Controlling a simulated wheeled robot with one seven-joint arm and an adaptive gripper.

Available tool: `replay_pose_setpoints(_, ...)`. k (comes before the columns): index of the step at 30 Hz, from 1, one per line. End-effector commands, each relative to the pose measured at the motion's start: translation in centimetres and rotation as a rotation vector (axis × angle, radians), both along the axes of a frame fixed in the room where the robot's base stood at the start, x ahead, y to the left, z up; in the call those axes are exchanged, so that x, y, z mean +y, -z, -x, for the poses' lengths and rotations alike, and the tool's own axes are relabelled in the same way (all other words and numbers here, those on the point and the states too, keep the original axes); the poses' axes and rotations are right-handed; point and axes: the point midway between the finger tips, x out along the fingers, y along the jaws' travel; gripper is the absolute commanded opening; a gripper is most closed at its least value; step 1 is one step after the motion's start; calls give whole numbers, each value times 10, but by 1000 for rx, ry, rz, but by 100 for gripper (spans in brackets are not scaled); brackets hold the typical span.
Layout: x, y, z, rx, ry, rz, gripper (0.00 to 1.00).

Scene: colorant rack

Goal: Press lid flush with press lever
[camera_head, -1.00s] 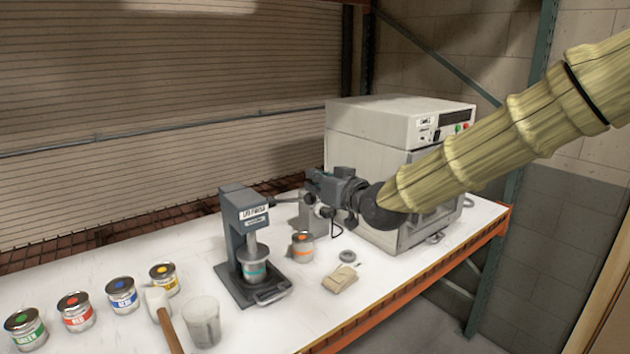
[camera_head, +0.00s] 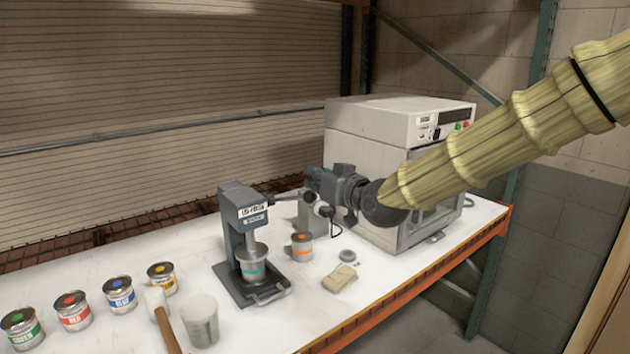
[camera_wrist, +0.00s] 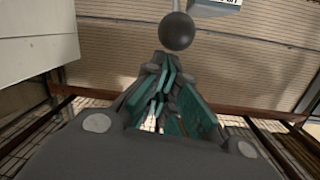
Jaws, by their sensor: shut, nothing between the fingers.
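The dark grey press (camera_head: 232,225) stands on the white bench. A can with a teal label (camera_head: 254,272) sits upright on its base, under the round press plate (camera_head: 251,250). The plate hides the lid, so I cannot tell whether it is flush. The press lever (camera_head: 287,200) reaches right from the press head towards my gripper (camera_head: 309,180). In the wrist view, the lever's black ball knob (camera_wrist: 176,31) is just beyond my shut, empty fingers (camera_wrist: 167,62). I cannot tell whether they touch it.
A large beige machine (camera_head: 385,135) stands behind and right of my gripper. Several colour cans, a mallet (camera_head: 156,300) and a cup (camera_head: 201,320) are at left.

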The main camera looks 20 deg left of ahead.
Motion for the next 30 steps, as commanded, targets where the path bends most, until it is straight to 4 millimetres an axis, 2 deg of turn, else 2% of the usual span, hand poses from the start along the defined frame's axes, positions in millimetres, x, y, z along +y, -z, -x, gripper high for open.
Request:
replay_pose_setpoints(1,1,-12,-3,-4,2,-3,0)
replay_pose_setpoints(5,2,-29,-8,-6,4,-4,0)
replay_pose_setpoints(8,-8,-25,0,-6,5,-6,0)
replay_pose_setpoints(21,-56,-34,44,-9,5,-6,0)
replay_pose_setpoints(30,-71,-38,57,-9,6,-6,0)
